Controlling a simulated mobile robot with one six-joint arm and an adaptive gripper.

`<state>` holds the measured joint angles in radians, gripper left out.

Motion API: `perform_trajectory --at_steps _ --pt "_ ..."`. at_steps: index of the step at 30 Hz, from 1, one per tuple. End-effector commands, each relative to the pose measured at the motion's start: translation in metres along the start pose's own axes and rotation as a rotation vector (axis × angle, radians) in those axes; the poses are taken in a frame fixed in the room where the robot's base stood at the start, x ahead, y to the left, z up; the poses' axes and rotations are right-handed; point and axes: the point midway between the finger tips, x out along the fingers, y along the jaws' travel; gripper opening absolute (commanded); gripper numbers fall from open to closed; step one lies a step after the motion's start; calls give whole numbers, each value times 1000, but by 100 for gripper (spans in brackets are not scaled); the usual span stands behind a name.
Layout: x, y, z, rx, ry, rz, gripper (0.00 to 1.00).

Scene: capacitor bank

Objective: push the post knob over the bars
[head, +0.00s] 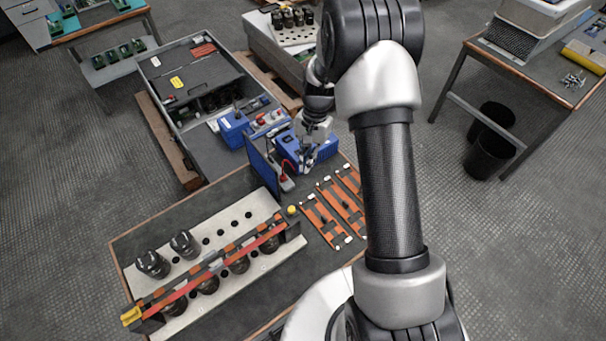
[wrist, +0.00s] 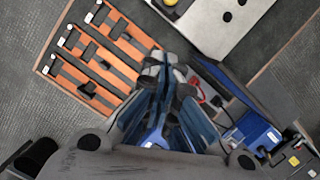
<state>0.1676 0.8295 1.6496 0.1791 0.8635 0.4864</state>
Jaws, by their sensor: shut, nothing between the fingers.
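A small round yellow knob (head: 292,210) stands near the right end of the capacitor rack; a yellow piece at the top edge of the wrist view (wrist: 171,3) appears to be the same knob. The long red and orange bars (head: 210,274) lie over a row of dark capacitors. My gripper (head: 308,163) is shut and empty, above the far part of the table beyond the knob. In the wrist view its closed fingertips (wrist: 163,62) point towards the table, apart from the knob. The arm hides part of the fingers in the head view.
A dark blue upright panel (head: 262,166) stands left of my gripper, close to it. Orange strips (head: 342,206) lie on the table to the right. A blue box (head: 325,152) is behind the gripper. Two loose-standing capacitors (head: 184,244) are on the rack's left side.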

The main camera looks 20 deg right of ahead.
Motion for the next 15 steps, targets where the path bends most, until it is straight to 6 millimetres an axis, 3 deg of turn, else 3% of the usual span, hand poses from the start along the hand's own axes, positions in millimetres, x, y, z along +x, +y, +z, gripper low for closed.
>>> perform_trajectory --at_steps 12,15 --pt "89 1 1 -1 -4 3 0" --pt "94 0 15 -3 -2 2 0"
